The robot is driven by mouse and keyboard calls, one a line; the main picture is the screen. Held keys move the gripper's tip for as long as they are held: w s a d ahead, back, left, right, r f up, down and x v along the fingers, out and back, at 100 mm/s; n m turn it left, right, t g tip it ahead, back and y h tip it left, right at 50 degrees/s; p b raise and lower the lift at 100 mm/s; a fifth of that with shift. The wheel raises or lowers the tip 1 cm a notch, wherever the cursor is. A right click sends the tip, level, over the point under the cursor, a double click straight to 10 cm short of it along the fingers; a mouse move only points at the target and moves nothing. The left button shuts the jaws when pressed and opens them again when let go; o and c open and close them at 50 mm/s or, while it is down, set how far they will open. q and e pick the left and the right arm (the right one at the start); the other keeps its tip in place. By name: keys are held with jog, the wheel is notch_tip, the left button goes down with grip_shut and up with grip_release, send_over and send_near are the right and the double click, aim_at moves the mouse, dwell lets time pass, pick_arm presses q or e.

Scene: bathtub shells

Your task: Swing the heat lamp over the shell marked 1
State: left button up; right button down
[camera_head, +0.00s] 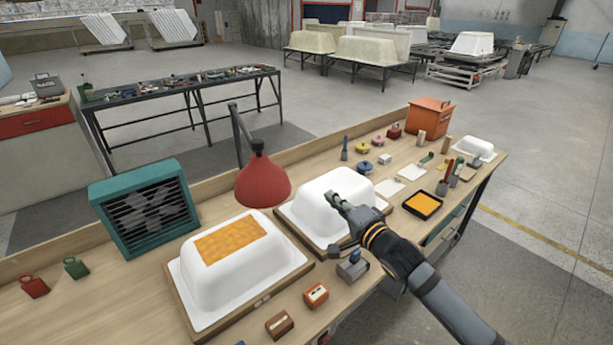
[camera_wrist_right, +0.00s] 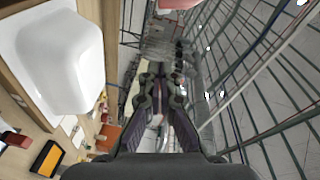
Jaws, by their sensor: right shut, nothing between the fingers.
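The heat lamp (camera_head: 263,181) has a red shade on a dark jointed arm (camera_head: 236,130). In the head view its shade shows between the two white shells, at the back of the bench. The left shell (camera_head: 240,276) has an orange patch on top. The right shell (camera_head: 322,190) is plain white and also shows in the wrist view (camera_wrist_right: 65,60). I cannot read a number on either. My right gripper (camera_head: 335,199) is shut and empty, in front of the right shell in the head view; its fingers show in the wrist view (camera_wrist_right: 157,80). My left gripper is not in view.
A teal fan box (camera_head: 145,214) stands at the left. Along the front edge lie a brown block (camera_head: 280,324), an orange block (camera_head: 316,295) and a grey block (camera_head: 352,265). A black-rimmed yellow tray (camera_head: 423,204), small tools and an orange box (camera_head: 429,119) crowd the right.

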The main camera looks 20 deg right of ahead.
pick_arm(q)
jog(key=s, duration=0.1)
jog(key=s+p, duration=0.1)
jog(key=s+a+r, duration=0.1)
pick_arm(e)
jog(key=w+a+f, duration=0.1)
jog(key=w+a, duration=0.4)
jog(key=w, duration=0.4)
jog(key=shift+w+a+f, duration=0.3)
jog(key=shift+a, duration=0.05)
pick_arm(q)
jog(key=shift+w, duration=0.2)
